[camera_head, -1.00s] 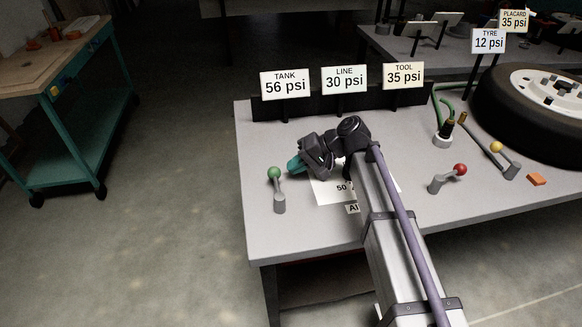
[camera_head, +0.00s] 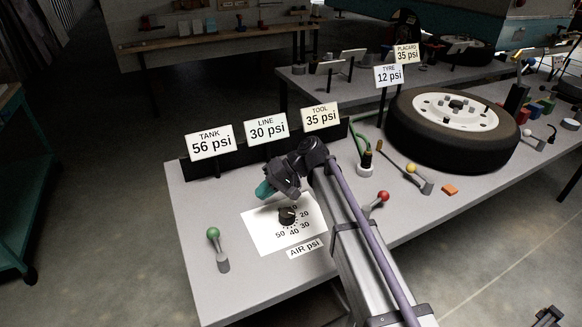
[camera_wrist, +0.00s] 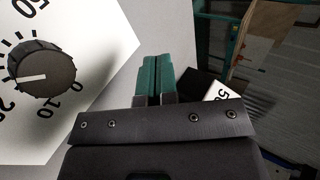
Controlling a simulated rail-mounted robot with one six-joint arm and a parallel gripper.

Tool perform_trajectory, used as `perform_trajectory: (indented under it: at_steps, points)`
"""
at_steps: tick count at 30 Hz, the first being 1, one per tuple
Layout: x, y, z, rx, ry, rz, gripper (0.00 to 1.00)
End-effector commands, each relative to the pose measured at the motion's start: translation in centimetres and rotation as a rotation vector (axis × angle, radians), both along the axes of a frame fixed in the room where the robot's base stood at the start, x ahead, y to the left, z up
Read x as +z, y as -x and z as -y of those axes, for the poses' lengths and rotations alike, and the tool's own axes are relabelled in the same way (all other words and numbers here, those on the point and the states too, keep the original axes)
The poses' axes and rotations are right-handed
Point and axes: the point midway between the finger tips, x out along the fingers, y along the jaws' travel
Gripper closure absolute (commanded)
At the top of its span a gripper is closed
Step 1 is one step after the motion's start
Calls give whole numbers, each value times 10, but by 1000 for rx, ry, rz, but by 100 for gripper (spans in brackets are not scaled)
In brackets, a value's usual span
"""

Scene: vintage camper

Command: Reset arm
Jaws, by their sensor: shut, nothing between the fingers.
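My gripper (camera_head: 265,190) is over the grey bench, just above and left of the black air dial (camera_head: 287,216) in the head view. Its teal fingers lie side by side, shut and empty, in the wrist view (camera_wrist: 157,76). The dial stands on a white card marked AIR psi (camera_head: 262,236). In the wrist view the dial (camera_wrist: 40,74) is at the left, apart from the fingers, and its white pointer line is turned to the left. My arm reaches in from the lower right.
Signs read TANK 56 psi (camera_head: 209,142), LINE 30 psi (camera_head: 267,129) and TOOL 35 psi (camera_head: 321,117). A green-knobbed lever (camera_head: 217,247) stands front left, red (camera_head: 378,201) and yellow (camera_head: 417,176) ones to the right. A tyre (camera_head: 450,130) lies at the bench's right.

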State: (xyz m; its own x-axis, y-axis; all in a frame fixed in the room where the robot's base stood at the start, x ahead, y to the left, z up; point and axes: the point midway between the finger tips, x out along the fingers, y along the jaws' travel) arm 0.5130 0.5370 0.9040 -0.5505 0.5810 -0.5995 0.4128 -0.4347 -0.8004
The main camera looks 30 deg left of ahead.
Motion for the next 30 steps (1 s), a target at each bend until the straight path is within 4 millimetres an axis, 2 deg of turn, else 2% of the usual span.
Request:
perform_trajectory:
  at_steps: [2,4,5,6,8,14,15,17,18,21,24,25,27,30]
  points:
    - [-1,0,0,-4,5,2,100]
    - [-9,1,9,-13,53,37,100]
    - [-15,6,20,-19,89,68,100]
    - [-21,14,41,-32,143,111,100]
    - [-26,14,83,-75,227,174,100]
    - [-20,8,268,-291,524,346,100]
    - [-16,11,307,-340,584,369,100]
    - [-8,19,365,-415,674,394,100]
    - [-2,27,401,-463,730,405,100]
    - [13,48,475,-570,837,405,100]
    - [25,61,520,-660,877,372,100]
    - [27,60,528,-678,881,364,100]
    - [27,57,538,-701,886,353,100]
    - [25,56,540,-707,887,351,100]
